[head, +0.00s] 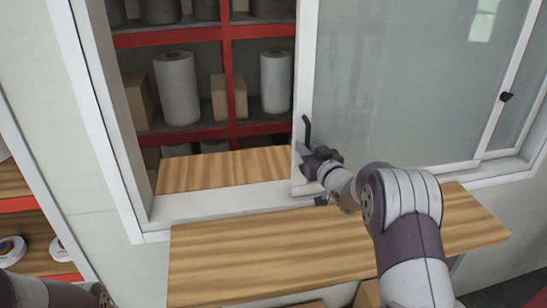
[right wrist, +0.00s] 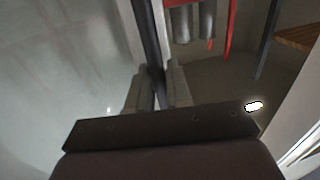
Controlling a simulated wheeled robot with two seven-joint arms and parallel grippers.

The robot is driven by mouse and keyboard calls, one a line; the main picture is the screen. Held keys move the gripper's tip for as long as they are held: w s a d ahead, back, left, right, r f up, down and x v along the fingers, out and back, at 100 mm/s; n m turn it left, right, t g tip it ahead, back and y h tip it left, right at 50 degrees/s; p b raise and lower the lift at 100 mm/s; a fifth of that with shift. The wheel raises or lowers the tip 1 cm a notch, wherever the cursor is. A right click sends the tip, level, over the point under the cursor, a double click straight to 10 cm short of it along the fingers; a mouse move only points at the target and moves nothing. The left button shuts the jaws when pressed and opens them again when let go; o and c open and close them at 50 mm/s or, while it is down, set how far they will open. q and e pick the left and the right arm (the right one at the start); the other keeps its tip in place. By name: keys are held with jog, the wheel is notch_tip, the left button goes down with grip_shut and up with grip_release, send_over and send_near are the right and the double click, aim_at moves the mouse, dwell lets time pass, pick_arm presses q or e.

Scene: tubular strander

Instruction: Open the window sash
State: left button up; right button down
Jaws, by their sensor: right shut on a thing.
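The window sash (head: 408,85) is a glass pane in a white frame, standing to the right of a wide gap in the window. Its dark upright handle (head: 307,130) is on the sash's left edge. My right gripper (head: 308,152) is shut on this handle, low on the bar. In the right wrist view the two grey fingers (right wrist: 157,90) stand on either side of the dark handle bar (right wrist: 150,40). Part of my left arm shows at the lower left of the head view, but its fingers are not visible.
A wooden ledge (head: 240,262) juts out below the window. Through the gap, red shelves (head: 228,70) hold white rolls (head: 177,88) and boxes. Another dark handle (head: 506,97) is on a white frame at right. A shelf with white reels (head: 12,250) stands at left.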

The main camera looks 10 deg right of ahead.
jog(key=d, duration=0.6)
jog(key=shift+s+d, duration=0.1)
jog(key=shift+r, duration=0.1)
jog(key=c, duration=1.2)
grip_release()
jog(key=shift+c, duration=0.2)
jog(key=s+d+b, duration=0.2)
jog(key=s+b, duration=0.1)
jog(key=s, duration=0.9)
jog(key=shift+s+b, duration=0.15)
jog(key=shift+b, duration=0.2)
